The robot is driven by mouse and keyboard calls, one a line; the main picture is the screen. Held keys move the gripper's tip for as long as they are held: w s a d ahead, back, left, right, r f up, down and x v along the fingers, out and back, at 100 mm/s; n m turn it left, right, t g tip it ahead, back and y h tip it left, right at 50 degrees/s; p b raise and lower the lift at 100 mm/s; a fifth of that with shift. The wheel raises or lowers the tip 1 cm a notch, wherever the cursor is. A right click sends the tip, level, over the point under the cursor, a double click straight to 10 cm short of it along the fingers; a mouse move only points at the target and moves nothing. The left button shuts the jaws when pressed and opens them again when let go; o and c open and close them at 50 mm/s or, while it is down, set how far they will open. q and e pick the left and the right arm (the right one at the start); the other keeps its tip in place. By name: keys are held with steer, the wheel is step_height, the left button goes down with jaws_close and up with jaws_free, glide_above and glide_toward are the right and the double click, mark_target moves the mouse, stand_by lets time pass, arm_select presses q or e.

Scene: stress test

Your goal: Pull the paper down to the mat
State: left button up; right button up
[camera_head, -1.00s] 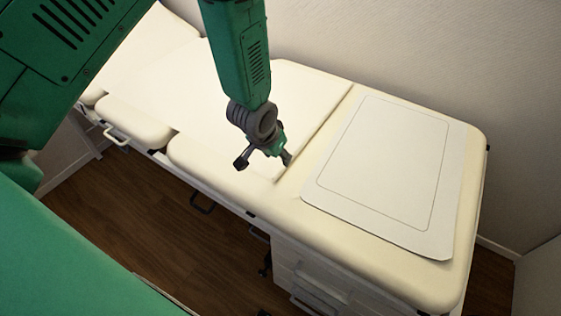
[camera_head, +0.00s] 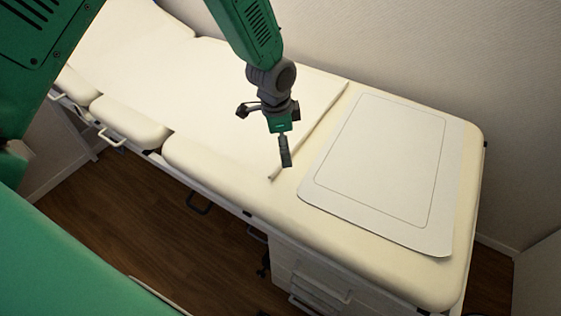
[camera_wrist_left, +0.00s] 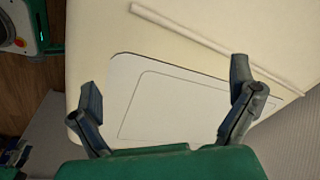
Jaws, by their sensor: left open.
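A white sheet of paper (camera_head: 215,95) covers the upper part of the cream exam table and ends in a rolled or folded edge (camera_head: 312,128). That edge also shows in the left wrist view (camera_wrist_left: 215,45). A white mat (camera_head: 380,170) with a thin outline lies flat on the table to the right, and also shows in the left wrist view (camera_wrist_left: 175,105). A strip of bare table separates it from the paper edge. My left gripper (camera_head: 286,160) is open and empty over the paper close to its edge. In the wrist view its fingers (camera_wrist_left: 165,105) are spread apart. My right gripper is not visible.
The padded table (camera_head: 330,240) has side handles (camera_head: 115,137) and drawers (camera_head: 315,285) below. A wall (camera_head: 420,50) runs along its far side. Dark wooden floor (camera_head: 130,220) lies in front of the table.

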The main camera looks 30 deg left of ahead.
arm_select(q)
steer(key=w+a+r+m+g, duration=0.1)
steer(key=w+a+r+m, duration=0.1)
steer(key=m, duration=0.4)
steer(key=m+b, duration=0.2)
glide_toward(297, 174)
steer(key=shift+g+y, duration=0.3)
steer(key=a+f, duration=0.1)
steer(key=f, duration=0.1)
steer(key=a+f, duration=0.2)
steer(key=f, duration=0.1)
steer(key=a+f, duration=0.1)
steer(key=f, duration=0.1)
steer(key=shift+w+a+f, duration=0.4)
steer(key=shift+n, duration=0.3)
steer(key=c, duration=1.4)
steer(key=d, duration=0.5)
steer(key=shift+s+d, duration=0.15)
steer(key=o, duration=1.3)
steer(key=shift+r, duration=0.1)
steer(key=shift+o, duration=0.5)
